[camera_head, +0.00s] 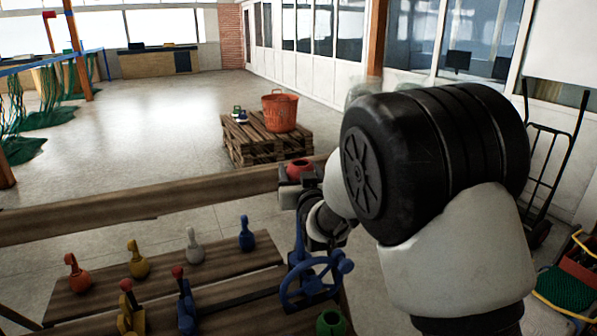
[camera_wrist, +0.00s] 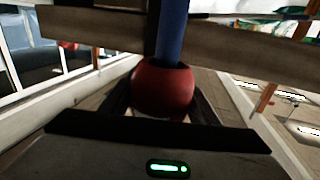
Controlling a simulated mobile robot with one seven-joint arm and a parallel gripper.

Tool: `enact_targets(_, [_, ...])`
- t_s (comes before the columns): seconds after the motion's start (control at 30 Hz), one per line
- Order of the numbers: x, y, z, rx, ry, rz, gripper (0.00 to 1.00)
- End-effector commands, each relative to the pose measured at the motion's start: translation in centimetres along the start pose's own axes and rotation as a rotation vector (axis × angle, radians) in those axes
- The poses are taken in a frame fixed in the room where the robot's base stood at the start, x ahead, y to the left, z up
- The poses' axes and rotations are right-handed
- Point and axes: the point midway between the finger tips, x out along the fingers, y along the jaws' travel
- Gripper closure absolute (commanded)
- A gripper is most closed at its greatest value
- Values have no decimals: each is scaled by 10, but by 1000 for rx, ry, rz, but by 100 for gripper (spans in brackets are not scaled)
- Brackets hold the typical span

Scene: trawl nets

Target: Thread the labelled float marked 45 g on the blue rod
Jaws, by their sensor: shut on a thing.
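My gripper (camera_head: 296,180) is shut on a red float (camera_head: 300,168), held above the bench's right end. The float has a dark hole on top. In the wrist view, the red float (camera_wrist: 164,88) sits between the dark fingers. The blue rod (camera_wrist: 172,35) meets or passes behind the float's dark opening there; I cannot tell whether it is inside. In the head view, a blue upright (camera_head: 299,232) stands just below my gripper beside a blue handwheel (camera_head: 316,282). No 45 g mark is readable.
Red (camera_head: 77,275), yellow (camera_head: 138,262), white (camera_head: 194,247) and blue (camera_head: 246,235) handled pieces stand on the bench boards. A green piece (camera_head: 331,322) is at the front. A wooden beam (camera_head: 130,205) crosses behind. An orange basket (camera_head: 280,111) stands on a pallet (camera_head: 248,145) beyond.

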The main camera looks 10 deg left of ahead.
Motion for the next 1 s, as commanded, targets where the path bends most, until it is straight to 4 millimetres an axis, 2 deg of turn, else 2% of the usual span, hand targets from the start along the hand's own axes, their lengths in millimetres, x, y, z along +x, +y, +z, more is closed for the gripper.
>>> enact_targets(0.17, [0,0,-1,0,2,0,71])
enact_targets(0.2, [0,0,-1,0,1,0,44])
enact_targets(0.33, [0,0,-1,0,1,0,24])
enact_targets(0.6, [0,0,0,0,-1,0,24])
enact_targets(0.73, [-8,0,0,0,-2,0,24])
enact_targets(0.87, [-30,0,0,0,-2,0,24])
enact_targets(1.0, [-64,0,0,1,-1,-1,24])
